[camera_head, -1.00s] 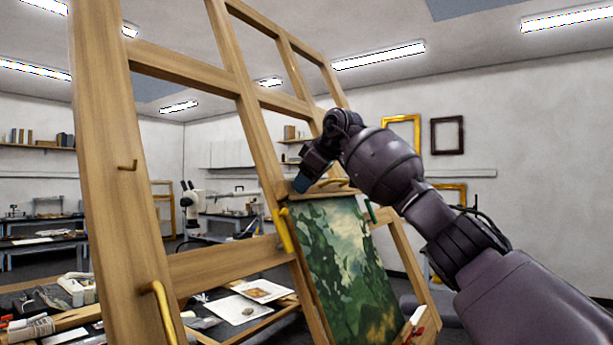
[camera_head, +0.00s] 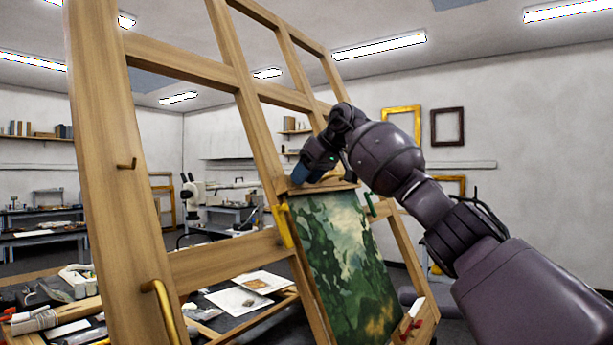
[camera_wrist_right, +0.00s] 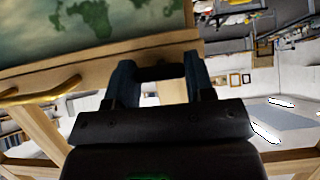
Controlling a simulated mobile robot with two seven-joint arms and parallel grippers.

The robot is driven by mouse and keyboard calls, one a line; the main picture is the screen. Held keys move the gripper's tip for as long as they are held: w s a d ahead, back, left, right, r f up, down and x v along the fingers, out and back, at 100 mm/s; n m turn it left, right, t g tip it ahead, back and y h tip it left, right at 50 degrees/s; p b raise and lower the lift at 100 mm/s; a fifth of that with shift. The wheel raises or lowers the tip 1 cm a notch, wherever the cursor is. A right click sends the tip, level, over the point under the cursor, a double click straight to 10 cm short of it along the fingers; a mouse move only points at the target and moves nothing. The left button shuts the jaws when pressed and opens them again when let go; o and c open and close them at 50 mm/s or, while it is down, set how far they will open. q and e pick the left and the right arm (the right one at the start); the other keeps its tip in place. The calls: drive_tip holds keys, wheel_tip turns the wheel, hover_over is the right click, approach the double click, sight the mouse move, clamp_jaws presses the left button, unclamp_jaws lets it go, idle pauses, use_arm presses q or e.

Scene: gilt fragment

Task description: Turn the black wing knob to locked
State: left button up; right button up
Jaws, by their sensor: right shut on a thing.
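My right gripper (camera_head: 303,173) is at the top ledge of the wooden easel (camera_head: 248,110), just above the painting. In the right wrist view its two fingers (camera_wrist_right: 161,75) are closed on either side of a dark bar, the black wing knob (camera_wrist_right: 160,73), close to the wooden ledge (camera_wrist_right: 95,62). Only part of the knob shows between the fingers; whether it stands at locked cannot be read. In the head view the fingers and wrist hide the knob. My left gripper is in neither view.
The green landscape painting (camera_head: 345,260) leans on the easel below the gripper. Brass handles (camera_head: 163,308) stick out from the frame, one (camera_wrist_right: 40,95) beside the gripper in the wrist view. A cluttered worktable (camera_head: 240,300) is behind the easel.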

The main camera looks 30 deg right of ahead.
drive_tip(key=o, duration=0.9)
drive_tip(key=shift+s+r, duration=0.1)
drive_tip(key=b+v, duration=0.1)
drive_tip(key=v, duration=0.9)
drive_tip(key=shift+s+d+r, duration=0.15)
drive_tip(key=shift+d+r, duration=0.05)
